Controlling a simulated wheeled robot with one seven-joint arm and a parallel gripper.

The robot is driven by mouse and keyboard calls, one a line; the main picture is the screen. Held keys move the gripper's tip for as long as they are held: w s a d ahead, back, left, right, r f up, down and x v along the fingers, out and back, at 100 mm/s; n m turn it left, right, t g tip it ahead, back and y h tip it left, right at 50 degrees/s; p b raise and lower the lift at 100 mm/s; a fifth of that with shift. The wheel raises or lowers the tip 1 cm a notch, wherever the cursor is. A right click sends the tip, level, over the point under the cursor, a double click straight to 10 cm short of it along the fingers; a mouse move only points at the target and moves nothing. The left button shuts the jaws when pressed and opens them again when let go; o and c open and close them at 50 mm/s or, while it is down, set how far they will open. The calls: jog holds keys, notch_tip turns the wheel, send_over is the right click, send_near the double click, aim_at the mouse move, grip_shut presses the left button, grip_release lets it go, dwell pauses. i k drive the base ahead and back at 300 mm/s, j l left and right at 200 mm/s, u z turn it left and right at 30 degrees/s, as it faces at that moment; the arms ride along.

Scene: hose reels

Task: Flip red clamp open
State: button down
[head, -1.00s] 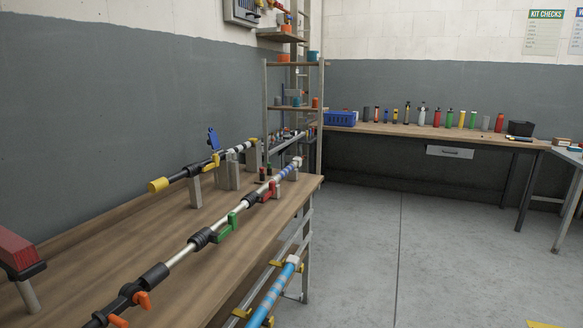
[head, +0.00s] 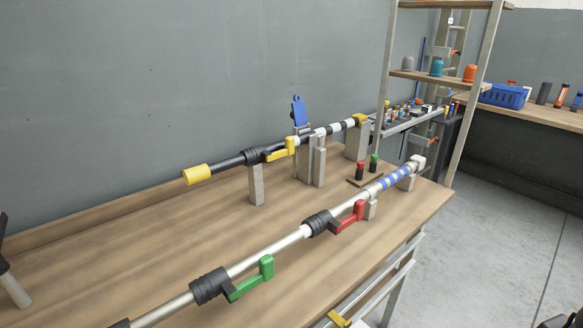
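The red clamp (head: 350,217) is a lever on a black collar (head: 321,222) around the pale front pole (head: 270,250), right of centre in the head view. Its arm runs to the right along the pole and ends in an upright tab. A grey support post (head: 370,208) stands just beyond the tab. I cannot tell whether the lever is fully closed. My gripper is not clearly in view.
A green clamp (head: 252,281) sits nearer on the same pole.

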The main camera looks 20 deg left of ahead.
aim_at(359, 206)
jog(key=i+u, duration=0.7)
jog(key=i+l+u, duration=0.1)
jog(key=i+u, duration=0.25)
jog(key=k, duration=0.05)
